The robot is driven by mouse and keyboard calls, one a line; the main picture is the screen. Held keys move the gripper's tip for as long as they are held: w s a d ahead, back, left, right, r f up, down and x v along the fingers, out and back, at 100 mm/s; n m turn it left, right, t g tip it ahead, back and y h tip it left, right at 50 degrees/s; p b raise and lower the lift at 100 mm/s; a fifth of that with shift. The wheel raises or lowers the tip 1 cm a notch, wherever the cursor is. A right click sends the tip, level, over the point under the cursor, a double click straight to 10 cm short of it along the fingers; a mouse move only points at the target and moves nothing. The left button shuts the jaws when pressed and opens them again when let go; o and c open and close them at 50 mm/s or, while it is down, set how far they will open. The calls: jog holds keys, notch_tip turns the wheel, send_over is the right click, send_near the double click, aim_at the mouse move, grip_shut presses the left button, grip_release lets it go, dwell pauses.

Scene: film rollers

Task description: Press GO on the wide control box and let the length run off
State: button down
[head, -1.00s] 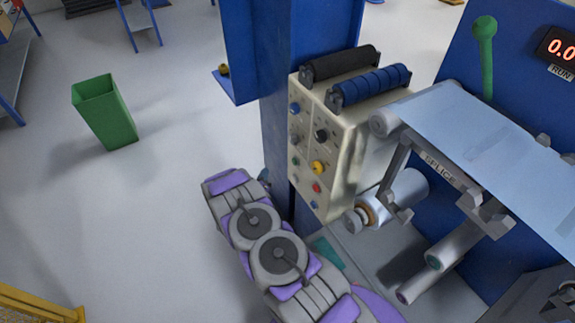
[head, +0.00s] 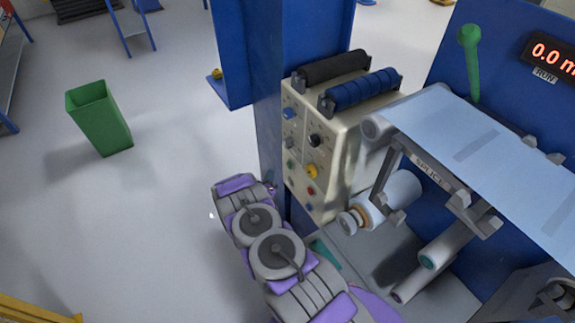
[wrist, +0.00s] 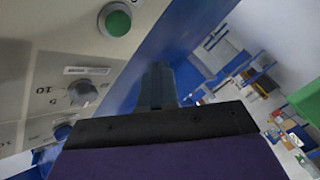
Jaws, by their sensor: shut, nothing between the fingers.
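The wide cream control box (head: 318,150) is fixed beside a blue post and carries knobs and coloured buttons. Its green button (head: 291,168) is at the lower left of the panel; the same round green button (wrist: 117,20) is large at the top of the wrist view. I cannot read a GO label. My gripper (wrist: 158,84) is shut and empty, with its dark fingers below and right of the green button and apart from it. In the head view my arm hides most of the gripper. The red display (head: 553,56) reads 0.0, with a RUN label below.
A pale blue film web (head: 455,115) runs over rollers at the right, with a SPLICE bar below it. A black roller (head: 330,68) and a blue roller (head: 360,91) top the box. A green lever (head: 470,60) stands behind. A green bin (head: 100,118) stands on open floor.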

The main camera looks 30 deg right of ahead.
aim_at(289, 166)
jog(key=shift+d+p, duration=0.65)
jog(key=shift+d, duration=1.85)
jog(key=shift+d, duration=0.15)
jog(key=shift+d, duration=0.25)
jog(key=shift+d+p, duration=0.35)
jog(key=shift+d, duration=0.15)
dwell(0.8)
jog(key=shift+a, duration=0.1)
jog(key=shift+a+b, duration=0.35)
jog(key=shift+a, duration=0.45)
